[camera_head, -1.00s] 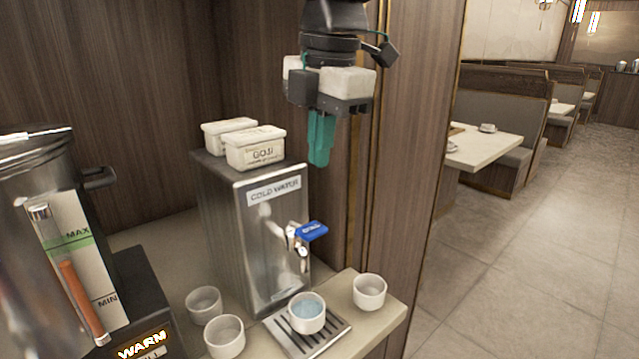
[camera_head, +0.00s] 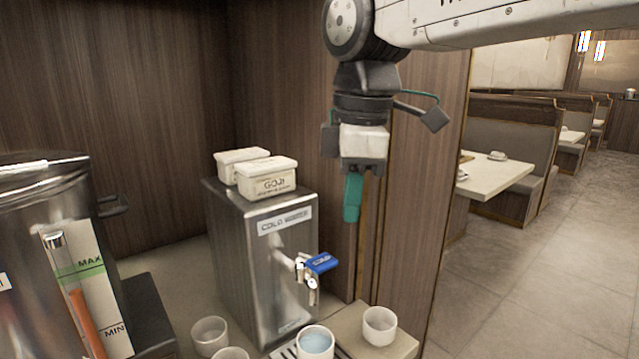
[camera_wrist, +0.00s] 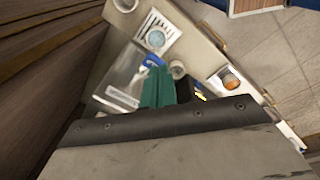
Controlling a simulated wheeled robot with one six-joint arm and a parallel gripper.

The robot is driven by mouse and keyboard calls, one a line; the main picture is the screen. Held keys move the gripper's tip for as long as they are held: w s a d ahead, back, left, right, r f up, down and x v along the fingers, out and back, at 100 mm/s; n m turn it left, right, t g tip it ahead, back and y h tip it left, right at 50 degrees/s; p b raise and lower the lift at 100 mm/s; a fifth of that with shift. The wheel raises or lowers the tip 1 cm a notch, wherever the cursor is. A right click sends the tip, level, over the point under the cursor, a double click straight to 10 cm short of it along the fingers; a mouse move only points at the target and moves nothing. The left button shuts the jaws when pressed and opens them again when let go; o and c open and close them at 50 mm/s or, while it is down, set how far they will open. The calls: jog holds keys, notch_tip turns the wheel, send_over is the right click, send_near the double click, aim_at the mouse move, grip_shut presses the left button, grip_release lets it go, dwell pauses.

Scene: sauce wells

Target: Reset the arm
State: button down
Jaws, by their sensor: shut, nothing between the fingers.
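My gripper (camera_head: 353,198) hangs pointing down in the head view, to the right of the cold water dispenser (camera_head: 262,262) and above its blue tap handle (camera_head: 321,263). Its teal fingers are together with nothing between them. They also show in the wrist view (camera_wrist: 158,88), over the counter seen from above. The gripper touches nothing that I can see.
A cup of water (camera_head: 314,342) stands on the drip tray under the tap. An empty cup (camera_head: 380,325) stands to its right, and others (camera_head: 210,336) to its left. A steel urn (camera_head: 45,230) is at far left. Tubs (camera_head: 266,180) sit on the dispenser.

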jog(key=s+d+f+m, duration=0.7)
jog(key=d+m, duration=0.2)
jog(key=d, duration=0.2)
jog(key=s+d+f+m, duration=0.7)
jog(key=s+d+m, duration=0.1)
jog(key=d, duration=0.3)
jog(key=shift+s+f+m+t+h, duration=0.15)
jog(key=shift+f+m+t+h, duration=0.15)
jog(key=shift+m, duration=0.1)
